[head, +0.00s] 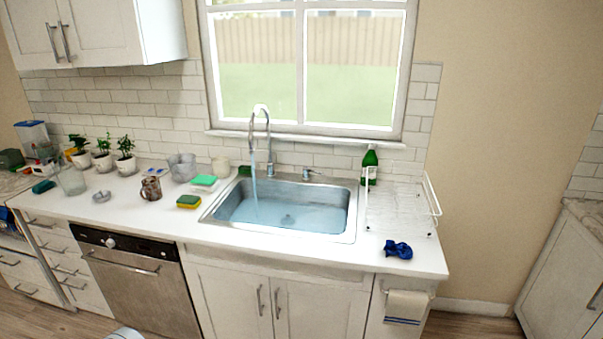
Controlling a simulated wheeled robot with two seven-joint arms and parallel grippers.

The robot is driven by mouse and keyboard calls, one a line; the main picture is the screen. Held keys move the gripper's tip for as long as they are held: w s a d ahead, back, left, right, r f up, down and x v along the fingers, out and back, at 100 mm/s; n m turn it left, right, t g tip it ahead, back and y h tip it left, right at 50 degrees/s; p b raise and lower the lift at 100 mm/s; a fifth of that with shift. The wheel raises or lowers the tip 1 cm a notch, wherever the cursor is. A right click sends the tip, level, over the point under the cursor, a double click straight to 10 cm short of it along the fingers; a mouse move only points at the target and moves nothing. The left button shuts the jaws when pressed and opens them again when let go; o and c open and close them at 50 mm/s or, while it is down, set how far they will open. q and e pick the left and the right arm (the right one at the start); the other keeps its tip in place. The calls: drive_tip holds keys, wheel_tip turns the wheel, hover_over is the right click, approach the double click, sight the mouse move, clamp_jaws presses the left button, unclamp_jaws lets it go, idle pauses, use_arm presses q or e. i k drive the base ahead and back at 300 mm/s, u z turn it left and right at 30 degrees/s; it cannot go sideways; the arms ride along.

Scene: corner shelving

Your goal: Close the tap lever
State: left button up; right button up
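A tall curved chrome tap (268,145) stands behind the sink, below the window. A stream of water (254,188) runs from its spout into the steel sink (350,212), which holds bluish water. A small metal lever-like fitting (309,173) sits on the sink's back edge to the right of the tap. It is too small to tell its exact position or whether it is the tap lever. Neither of my grippers is in view.
A dish rack (432,196) and green bottle (369,163) stand right of the sink. A blue cloth (398,249) lies on the front right counter. Sponges (188,201), a mug (151,188) and potted plants (125,160) stand to the left. The front counter edge is mostly clear.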

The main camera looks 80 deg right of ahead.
sight(307, 168)
drive_tip(key=i, duration=1.15)
drive_tip(key=z, duration=2.05)
